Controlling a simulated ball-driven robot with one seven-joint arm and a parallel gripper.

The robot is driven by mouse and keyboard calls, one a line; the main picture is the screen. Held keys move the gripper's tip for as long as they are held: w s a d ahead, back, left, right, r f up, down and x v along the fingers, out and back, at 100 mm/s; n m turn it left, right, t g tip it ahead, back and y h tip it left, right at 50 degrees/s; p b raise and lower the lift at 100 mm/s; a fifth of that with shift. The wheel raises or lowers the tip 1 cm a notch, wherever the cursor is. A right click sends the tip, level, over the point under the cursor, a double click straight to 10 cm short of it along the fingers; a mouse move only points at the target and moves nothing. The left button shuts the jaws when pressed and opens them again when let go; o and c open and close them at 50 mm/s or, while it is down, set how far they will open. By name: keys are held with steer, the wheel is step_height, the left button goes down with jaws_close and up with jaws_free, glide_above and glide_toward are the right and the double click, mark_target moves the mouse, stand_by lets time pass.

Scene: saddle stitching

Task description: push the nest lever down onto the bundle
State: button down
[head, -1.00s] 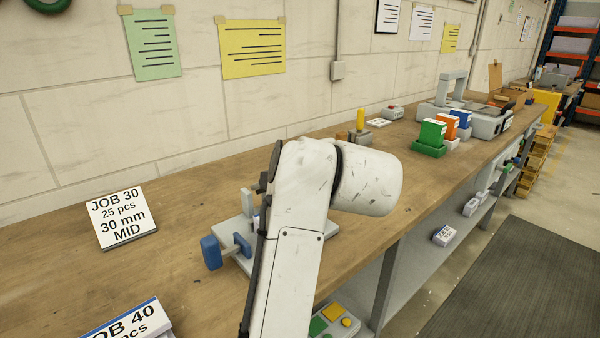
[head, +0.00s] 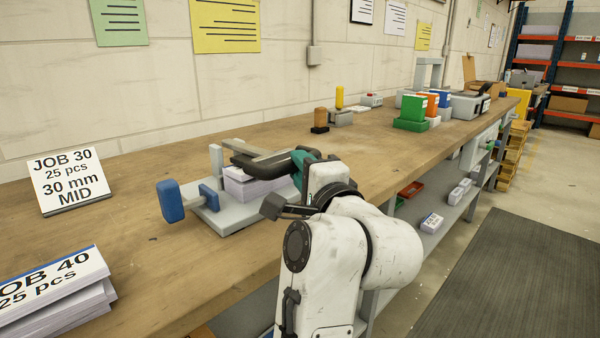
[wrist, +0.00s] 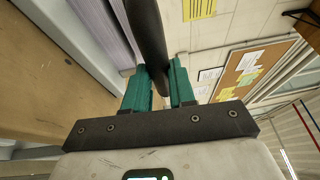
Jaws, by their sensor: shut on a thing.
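The nest stands on the bench, with a grey base plate (head: 228,217), an upright grey post and blue parts. The bundle (head: 236,187), a stack of pale sheets, sits in it; its page edges also show in the wrist view (wrist: 103,22). The nest lever (head: 262,164), a dark bar, lies nearly level just over the bundle's top; I cannot tell if it touches. My gripper (head: 302,166) is at the lever's right end. In the wrist view my gripper's teal fingers (wrist: 160,88) are shut on the lever's dark round handle (wrist: 146,35).
A blue handle (head: 171,201) stands left of the nest. The JOB 30 sign (head: 68,180) and JOB 40 stack (head: 50,290) are on the left. A wooden-topped block (head: 320,119) and coloured boxes (head: 413,108) stand farther back. The bench top between is clear.

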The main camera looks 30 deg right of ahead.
steer(key=shift+d+f+b, duration=0.1)
steer(key=shift+f+b, duration=0.6)
steer(key=shift+f, duration=0.55)
steer(key=c, duration=0.9)
jaws_free()
steer(key=shift+r, duration=0.2)
steer(key=shift+s, duration=0.15)
steer(key=shift+s, duration=0.25)
steer(key=shift+s+a+f+p, duration=0.15)
steer(key=shift+s+p, duration=0.65)
steer(key=shift+s, duration=0.85)
steer(key=shift+s+a+p, duration=0.15)
steer(key=shift+s+p, duration=0.7)
steer(key=shift+s, duration=0.8)
steer(key=shift+s+a+f+p, duration=0.15)
steer(key=shift+s+p, duration=0.65)
steer(key=shift+s, duration=0.85)
